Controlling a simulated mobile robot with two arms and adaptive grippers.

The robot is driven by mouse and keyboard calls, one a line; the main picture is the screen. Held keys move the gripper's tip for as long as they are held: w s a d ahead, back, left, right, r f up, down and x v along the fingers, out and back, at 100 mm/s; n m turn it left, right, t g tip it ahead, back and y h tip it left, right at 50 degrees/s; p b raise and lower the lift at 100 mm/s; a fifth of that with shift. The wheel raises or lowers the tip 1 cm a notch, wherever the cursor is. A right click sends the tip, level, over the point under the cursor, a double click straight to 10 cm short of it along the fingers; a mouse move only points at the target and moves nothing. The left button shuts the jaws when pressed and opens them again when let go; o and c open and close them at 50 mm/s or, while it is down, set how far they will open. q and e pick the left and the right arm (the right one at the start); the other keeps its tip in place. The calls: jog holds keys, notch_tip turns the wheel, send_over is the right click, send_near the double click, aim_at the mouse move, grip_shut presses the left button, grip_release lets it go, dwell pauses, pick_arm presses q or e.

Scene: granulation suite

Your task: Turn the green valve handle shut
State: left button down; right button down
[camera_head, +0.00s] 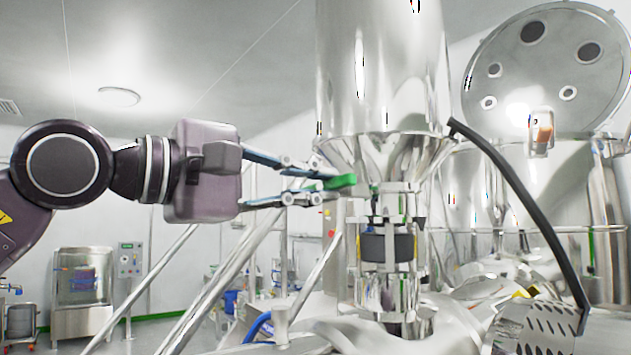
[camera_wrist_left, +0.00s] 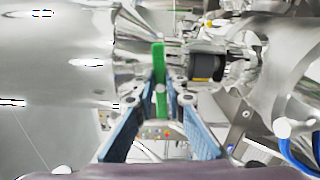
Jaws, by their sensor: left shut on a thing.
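The green valve handle (camera_head: 340,182) sticks out to the left from the metal valve (camera_head: 393,188) under the large steel hopper. My left gripper (camera_head: 318,182) comes in from the left and its fingertips are closed around the handle. In the left wrist view the green handle (camera_wrist_left: 159,78) stands between the two blue-padded fingers (camera_wrist_left: 166,92), whose tips lie on either side of it. The handle's inner end at the valve is partly hidden. My right gripper is not in view.
The steel hopper (camera_head: 385,70) rises above the valve. A black sight band (camera_head: 386,247) sits on the pipe below. A black hose (camera_head: 525,200) curves down at the right. Slanted metal struts (camera_head: 225,285) stand below my left arm. A large round lid (camera_head: 545,65) is at upper right.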

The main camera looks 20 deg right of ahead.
pick_arm(q)
jog(key=shift+f+m, duration=0.1)
jog(key=shift+m, duration=0.6)
jog(key=c, duration=2)
grip_release()
jog(key=shift+o, duration=0.2)
jog(key=v, duration=1.2)
